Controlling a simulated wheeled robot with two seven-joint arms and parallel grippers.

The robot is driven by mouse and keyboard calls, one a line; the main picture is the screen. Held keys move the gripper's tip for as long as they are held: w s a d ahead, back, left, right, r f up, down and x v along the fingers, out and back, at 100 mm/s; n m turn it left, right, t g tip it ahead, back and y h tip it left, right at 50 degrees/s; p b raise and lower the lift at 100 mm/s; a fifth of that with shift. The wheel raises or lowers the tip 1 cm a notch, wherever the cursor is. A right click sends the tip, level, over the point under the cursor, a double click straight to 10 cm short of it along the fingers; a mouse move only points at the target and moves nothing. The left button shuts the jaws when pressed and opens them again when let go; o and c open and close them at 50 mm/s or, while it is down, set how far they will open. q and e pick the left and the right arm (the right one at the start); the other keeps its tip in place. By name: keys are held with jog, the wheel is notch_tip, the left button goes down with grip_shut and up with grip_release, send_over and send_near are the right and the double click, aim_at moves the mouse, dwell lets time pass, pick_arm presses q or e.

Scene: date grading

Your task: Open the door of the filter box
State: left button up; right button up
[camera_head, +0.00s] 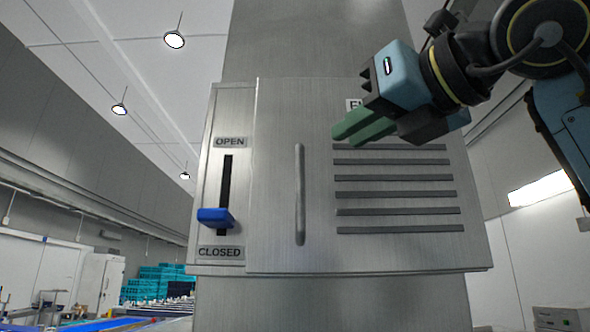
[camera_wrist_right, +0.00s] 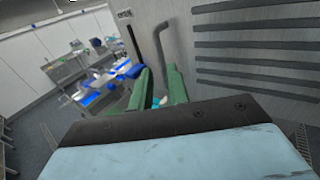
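The filter box door (camera_head: 275,180) is a brushed steel panel lying flat against the box, with a vertical bar handle (camera_head: 300,195) and dark slats. Left of it, a blue lever (camera_head: 215,217) sits low in a slot, just above the CLOSED label (camera_head: 220,252). My right gripper (camera_head: 342,135) has green fingers and is in front of the upper door, right of the handle's top, apart from it. In the right wrist view the handle (camera_wrist_right: 161,45) appears beyond the gap between the fingertips (camera_wrist_right: 157,68); the gripper is open and empty. My left gripper is out of view.
The box is mounted on a wide steel column (camera_head: 330,305). An OPEN label (camera_head: 230,142) is above the lever slot. Teal crates (camera_head: 155,280) and a conveyor stand far off at the lower left. The space before the door's left half is clear.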

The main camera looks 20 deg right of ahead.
aim_at(303, 161)
jog(key=p+x, duration=0.1)
jog(key=x, duration=0.7)
jog(key=shift+w+a+p, duration=0.1)
jog(key=shift+a+p, duration=0.15)
jog(key=shift+p, duration=0.15)
jog(key=x, duration=0.3)
jog(key=shift+w+p, duration=0.1)
jog(key=shift+p, duration=0.25)
jog(key=shift+w, duration=0.2)
jog(key=shift+a, duration=0.1)
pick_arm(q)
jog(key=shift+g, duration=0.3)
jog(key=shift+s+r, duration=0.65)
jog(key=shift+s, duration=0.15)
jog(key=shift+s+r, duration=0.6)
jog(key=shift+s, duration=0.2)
pick_arm(e)
grip_shut()
